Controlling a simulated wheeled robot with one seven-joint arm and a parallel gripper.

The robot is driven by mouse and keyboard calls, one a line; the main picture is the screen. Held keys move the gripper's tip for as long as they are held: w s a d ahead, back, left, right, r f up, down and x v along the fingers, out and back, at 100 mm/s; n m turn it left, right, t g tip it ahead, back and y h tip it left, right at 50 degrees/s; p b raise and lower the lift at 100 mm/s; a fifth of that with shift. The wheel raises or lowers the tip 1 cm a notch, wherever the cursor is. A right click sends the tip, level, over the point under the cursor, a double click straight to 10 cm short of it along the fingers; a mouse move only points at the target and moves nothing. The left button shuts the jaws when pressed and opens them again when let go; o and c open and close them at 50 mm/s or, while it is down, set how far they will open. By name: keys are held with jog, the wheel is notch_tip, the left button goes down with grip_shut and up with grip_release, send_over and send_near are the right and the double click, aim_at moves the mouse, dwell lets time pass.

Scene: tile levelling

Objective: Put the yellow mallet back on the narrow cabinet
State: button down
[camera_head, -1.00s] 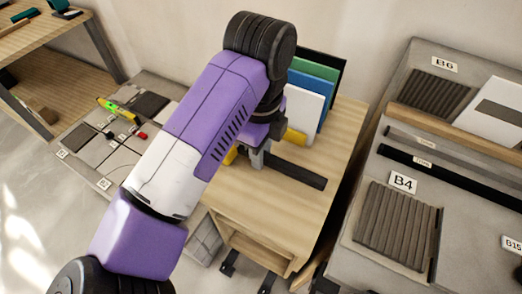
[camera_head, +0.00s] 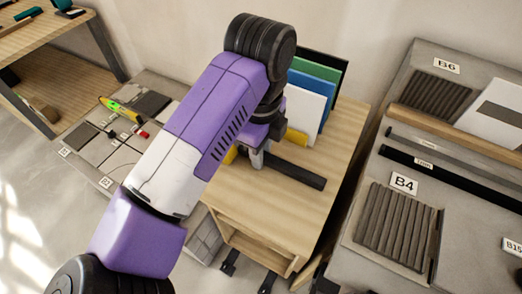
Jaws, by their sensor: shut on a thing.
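The narrow cabinet (camera_head: 330,150) has a light wooden top and stands in the middle of the head view. My gripper (camera_head: 257,160) is over its top, pointing down and shut on the yellow mallet. The mallet's black handle (camera_head: 295,171) sticks out to the right of the fingers, low over the wood. Yellow parts (camera_head: 230,156) show on both sides of my wrist, which hides the middle of the mallet. I cannot tell whether the mallet touches the cabinet top or is just above it.
White, blue, green and black upright panels (camera_head: 303,108) stand at the cabinet's back. A grey display bench (camera_head: 460,195) with a B4 sign is close on the right. A low tiled slab (camera_head: 88,157) with a yellow-green tool (camera_head: 122,109) lies left. A wooden workbench (camera_head: 60,68) stands far left.

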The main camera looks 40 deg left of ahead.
jog(key=c, duration=1.2)
grip_release()
jog(key=shift+r, duration=3.9)
